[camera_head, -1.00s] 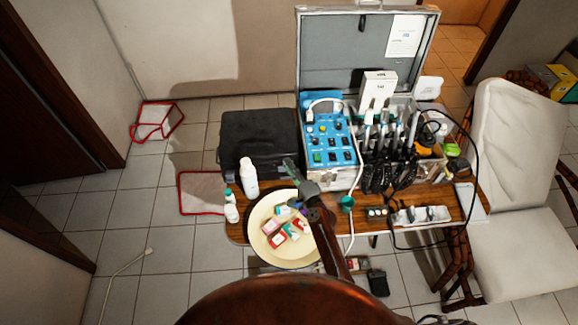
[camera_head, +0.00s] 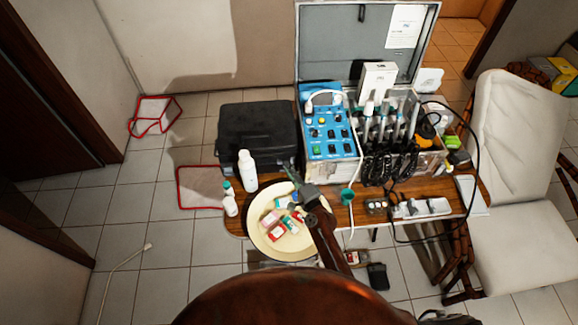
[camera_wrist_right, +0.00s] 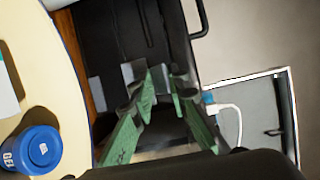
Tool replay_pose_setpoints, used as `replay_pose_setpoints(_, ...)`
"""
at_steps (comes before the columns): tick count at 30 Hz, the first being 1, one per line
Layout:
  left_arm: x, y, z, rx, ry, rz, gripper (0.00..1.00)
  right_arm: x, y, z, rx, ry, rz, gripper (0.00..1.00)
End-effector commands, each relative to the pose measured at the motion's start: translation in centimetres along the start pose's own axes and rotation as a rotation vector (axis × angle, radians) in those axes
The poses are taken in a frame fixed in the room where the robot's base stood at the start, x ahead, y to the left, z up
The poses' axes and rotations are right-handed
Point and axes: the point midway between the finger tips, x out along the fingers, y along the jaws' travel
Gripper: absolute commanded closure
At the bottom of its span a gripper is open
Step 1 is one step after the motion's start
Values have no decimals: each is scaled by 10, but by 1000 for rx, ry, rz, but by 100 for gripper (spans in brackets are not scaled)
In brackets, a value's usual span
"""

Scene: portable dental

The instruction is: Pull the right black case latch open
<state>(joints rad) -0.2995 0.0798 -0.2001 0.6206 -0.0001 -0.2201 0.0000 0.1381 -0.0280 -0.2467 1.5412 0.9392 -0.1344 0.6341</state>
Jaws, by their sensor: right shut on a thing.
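The black case (camera_head: 256,132) lies on the wooden table, left of the blue control panel; its dark front also shows in the right wrist view (camera_wrist_right: 110,35). My right gripper (camera_head: 290,176) reaches from below to the case's right front edge. In the right wrist view its green fingers (camera_wrist_right: 164,82) are close together at the case front, around a small dark part, the right latch, mostly hidden between the tips. Grey pieces (camera_wrist_right: 131,72) show beside the fingers on the case front. I cannot tell how far the latch is turned. My left gripper is out of view.
A cream plate (camera_head: 256,232) with small boxes lies under my right arm. A white bottle (camera_head: 247,172) stands before the case. An open metal case (camera_head: 345,45) with a blue panel (camera_head: 328,130) stands close on the right. A blue-capped bottle (camera_wrist_right: 35,148) is near the wrist.

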Motion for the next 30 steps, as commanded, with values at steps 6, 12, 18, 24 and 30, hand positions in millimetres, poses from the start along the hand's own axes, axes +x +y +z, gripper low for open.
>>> replay_pose_setpoints(6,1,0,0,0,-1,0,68,3,-8,-2,-5,6,-17,100)
replay_pose_setpoints(12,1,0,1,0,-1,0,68,4,-12,-3,-6,8,-24,100)
replay_pose_setpoints(18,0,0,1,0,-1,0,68,4,-13,-4,-6,9,-26,80)
replay_pose_setpoints(24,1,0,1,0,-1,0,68,2,-9,-3,-4,7,-19,67)
replay_pose_setpoints(30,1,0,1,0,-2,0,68,2,-7,-2,-4,6,-15,67)
